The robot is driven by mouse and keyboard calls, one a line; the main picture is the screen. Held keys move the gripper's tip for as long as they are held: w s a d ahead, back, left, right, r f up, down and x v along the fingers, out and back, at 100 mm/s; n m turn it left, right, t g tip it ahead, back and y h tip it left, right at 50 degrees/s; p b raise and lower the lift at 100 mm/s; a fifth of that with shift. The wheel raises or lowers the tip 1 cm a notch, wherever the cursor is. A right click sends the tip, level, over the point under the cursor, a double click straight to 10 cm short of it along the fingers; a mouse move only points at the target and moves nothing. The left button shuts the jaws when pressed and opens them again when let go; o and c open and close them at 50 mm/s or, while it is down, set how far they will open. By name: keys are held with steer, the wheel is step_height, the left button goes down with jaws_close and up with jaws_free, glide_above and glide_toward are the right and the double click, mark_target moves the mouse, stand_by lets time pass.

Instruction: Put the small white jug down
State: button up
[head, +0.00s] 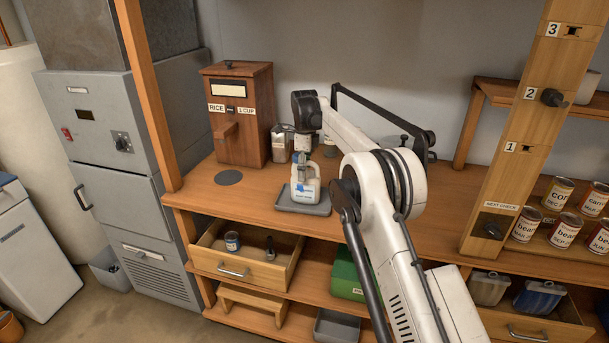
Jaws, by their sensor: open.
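The small white jug (308,186) stands upright on a small grey tray (316,208) on the wooden counter. It has a pale label on its front and blue marks near its top. My gripper (301,157) is open, pointing down at the top of the jug. Its fingertips are small and hard to make out against the jug, so I cannot tell whether they touch it.
A wooden rice dispenser (240,112) stands left of the jug, with a dark round disc (228,177) before it. Containers (281,146) stand close behind the jug. An open drawer (240,268) juts out below. A wooden post (525,140) and cans (527,224) are at right.

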step_height(320, 180, up, 10)
steer(key=shift+d+r, duration=0.15)
steer(key=shift+r, duration=0.2)
steer(key=s+d+r+n+t, duration=0.1)
steer(key=s+d+r+n, duration=0.3)
steer(key=s+d+r, duration=0.3)
steer(key=s+d+r+n+t, duration=0.25)
steer(key=s+d+r, duration=0.25)
steer(key=r, duration=0.4)
steer(key=s+d+r+n, duration=0.1)
steer(key=s+d+n, duration=0.25)
steer(key=s, duration=0.55)
steer(key=s+d+r+n, duration=0.15)
steer(key=s+d, duration=0.25)
steer(key=s, duration=0.4)
steer(key=s+d+f+n+t, duration=0.1)
steer(key=s+d+f+n, duration=0.1)
steer(key=s+f, duration=0.3)
steer(key=s+d+f+n+t, duration=0.1)
steer(key=s+f, duration=0.5)
steer(key=s, duration=0.6)
steer(key=s+d+f+n+t, duration=0.1)
steer(key=s+d+f+n, duration=0.2)
steer(key=s+f+n, duration=0.2)
steer(key=s, duration=0.3)
steer(key=shift+s+f+t, duration=0.25)
steer(key=shift+s+t, duration=0.05)
steer(key=shift+t, duration=0.05)
